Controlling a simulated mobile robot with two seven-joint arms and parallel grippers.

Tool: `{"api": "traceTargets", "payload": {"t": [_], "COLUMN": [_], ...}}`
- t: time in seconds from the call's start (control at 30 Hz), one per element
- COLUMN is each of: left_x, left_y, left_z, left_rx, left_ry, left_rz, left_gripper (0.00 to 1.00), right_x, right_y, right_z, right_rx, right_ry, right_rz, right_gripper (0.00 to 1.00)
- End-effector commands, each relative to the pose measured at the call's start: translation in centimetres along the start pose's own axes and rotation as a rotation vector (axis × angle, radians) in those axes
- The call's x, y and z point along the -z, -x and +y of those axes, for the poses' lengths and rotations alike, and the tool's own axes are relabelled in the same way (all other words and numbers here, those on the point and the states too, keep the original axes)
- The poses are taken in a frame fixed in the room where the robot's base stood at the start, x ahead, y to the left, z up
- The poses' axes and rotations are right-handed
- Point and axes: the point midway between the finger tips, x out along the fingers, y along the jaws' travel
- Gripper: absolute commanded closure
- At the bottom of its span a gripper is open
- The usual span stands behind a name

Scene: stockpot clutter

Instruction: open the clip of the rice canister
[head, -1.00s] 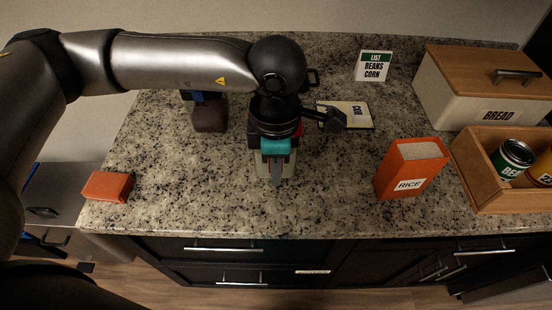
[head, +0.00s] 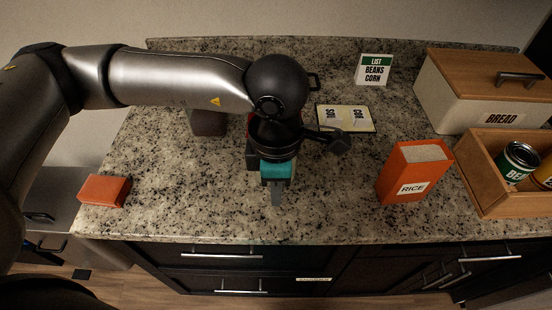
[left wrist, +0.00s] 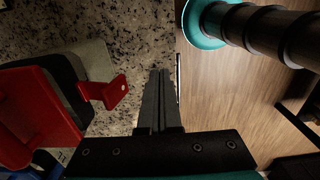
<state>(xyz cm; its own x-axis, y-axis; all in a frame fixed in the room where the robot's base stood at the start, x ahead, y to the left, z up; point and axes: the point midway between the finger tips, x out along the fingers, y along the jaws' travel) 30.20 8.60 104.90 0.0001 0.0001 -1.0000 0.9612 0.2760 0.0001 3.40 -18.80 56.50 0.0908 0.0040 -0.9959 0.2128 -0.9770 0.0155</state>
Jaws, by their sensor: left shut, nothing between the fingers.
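In the left wrist view, a canister with a red lid (left wrist: 40,112) and a pale body (left wrist: 97,62) stands at the left. A red clip tab (left wrist: 112,92) sticks out from its side toward my left gripper (left wrist: 158,75). The gripper is shut and empty, and its fingers are beside the tab with a small gap between them. In the head view, my left gripper (head: 277,198) points down toward the front of the counter, and my wrist hides most of the canister. No label shows on the canister. My right gripper is not in view.
An orange RICE box (head: 413,172) stands to the right on the granite counter (head: 330,210). A wooden crate (head: 500,200) with cans and a bread box (head: 480,95) are further right. A recipe booklet (head: 345,118) lies behind. An orange-red block (head: 104,190) lies at the left.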

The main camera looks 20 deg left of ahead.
Motion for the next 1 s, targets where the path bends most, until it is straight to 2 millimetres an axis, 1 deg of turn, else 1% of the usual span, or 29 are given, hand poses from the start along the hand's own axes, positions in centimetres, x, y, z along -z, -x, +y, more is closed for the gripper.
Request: {"api": "traceTargets", "payload": {"t": [0.23, 0.33, 0.47, 0.57, 1.0], "left_x": [-0.1, -0.1, -0.1, -0.1, -0.1], "left_y": [-0.1, 0.0, 0.1, 0.8, 5.4], "left_z": [-2.0, -2.5, -2.6, -2.6, -2.6], "left_rx": [0.001, 0.000, 0.000, -0.001, -0.002], "left_ry": [-0.003, -0.002, 0.000, 0.000, 0.000], "left_rz": [0.000, 0.000, -0.001, -0.001, 0.000], "left_gripper": [1.00, 1.00, 1.00, 1.00, 1.00], "right_x": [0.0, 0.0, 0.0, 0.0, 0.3], "right_y": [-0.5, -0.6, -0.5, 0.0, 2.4], "right_z": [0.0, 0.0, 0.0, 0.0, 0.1], "right_rx": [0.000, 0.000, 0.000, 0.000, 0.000], "right_ry": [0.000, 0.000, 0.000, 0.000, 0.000], "right_rz": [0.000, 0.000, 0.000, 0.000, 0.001], "right_gripper": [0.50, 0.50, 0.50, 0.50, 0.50]}}
